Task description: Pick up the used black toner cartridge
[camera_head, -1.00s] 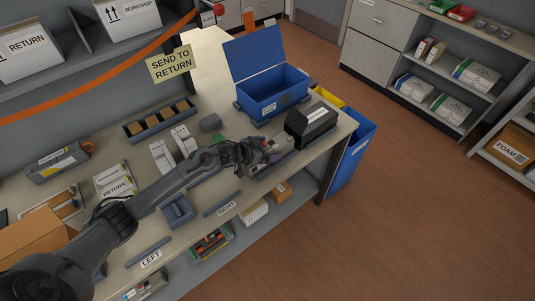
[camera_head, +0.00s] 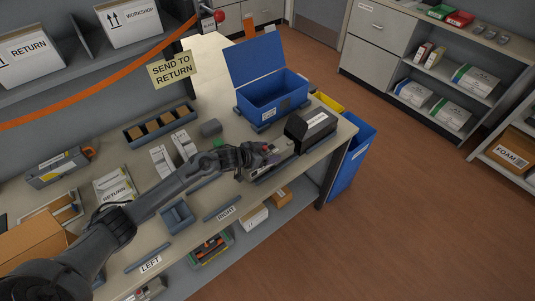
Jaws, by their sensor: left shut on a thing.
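My left gripper (camera_head: 260,154) reaches in from the left over the right part of the workbench. It is shut on a small dark thing, seemingly the used black toner cartridge, which the fingers mostly hide. My right gripper is not in view.
A black box with a white label (camera_head: 318,119) stands close to the right of the gripper. Behind it is an open blue box (camera_head: 275,97) with a raised lid. A blue bin (camera_head: 350,160) stands past the bench (camera_head: 225,122) end. Small cartons (camera_head: 181,143) stand left of the gripper.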

